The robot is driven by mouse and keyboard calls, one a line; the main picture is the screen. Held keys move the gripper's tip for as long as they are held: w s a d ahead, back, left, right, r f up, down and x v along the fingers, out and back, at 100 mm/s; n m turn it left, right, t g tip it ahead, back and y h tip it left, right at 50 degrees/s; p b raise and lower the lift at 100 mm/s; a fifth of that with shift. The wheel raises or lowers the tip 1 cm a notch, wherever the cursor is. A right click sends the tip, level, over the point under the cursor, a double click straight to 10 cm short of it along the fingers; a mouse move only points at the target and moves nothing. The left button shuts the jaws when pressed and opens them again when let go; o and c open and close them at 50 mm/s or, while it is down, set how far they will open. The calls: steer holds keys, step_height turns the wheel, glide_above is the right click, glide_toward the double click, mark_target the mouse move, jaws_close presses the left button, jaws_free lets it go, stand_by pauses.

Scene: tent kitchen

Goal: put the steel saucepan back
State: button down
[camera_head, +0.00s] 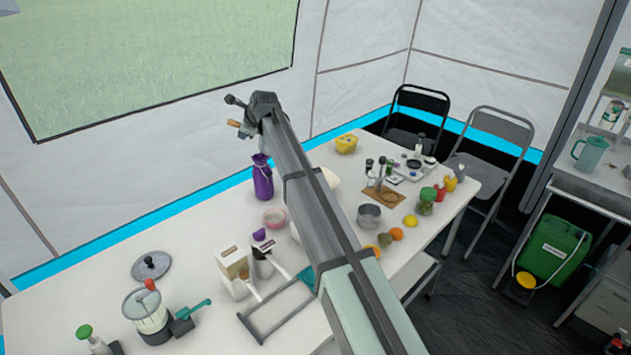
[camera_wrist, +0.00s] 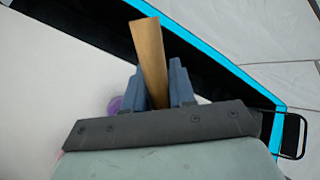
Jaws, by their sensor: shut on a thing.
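My gripper (camera_head: 243,128) is raised over the back of the table, near the tent wall, above a purple bottle-like thing (camera_head: 262,178). In the wrist view, the fingers (camera_wrist: 158,88) are shut on a flat tan, wood-like strip (camera_wrist: 149,50) that sticks out beyond them. Its tan end also shows beside the gripper in the head view (camera_head: 235,123). I cannot tell what the whole strip is. A small open steel-grey pot (camera_head: 369,216), which looks like the steel saucepan, stands on the white table (camera_head: 190,218) right of my arm. No handle on it is clear.
A pink-rimmed bowl (camera_head: 275,218) is beside my arm. Fruit (camera_head: 396,233) and jars (camera_head: 427,203) crowd the right end. Folding chairs (camera_head: 493,140) stand behind. My arm hides part of the table.

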steer(key=shift+a+f+n+h, duration=0.2)
steer(key=shift+a+f+h, duration=0.15)
steer(key=shift+a+h, duration=0.25)
steer(key=shift+a+f+n+h, duration=0.2)
steer(key=shift+a+f+h, duration=0.15)
steer(key=shift+a+h, duration=0.2)
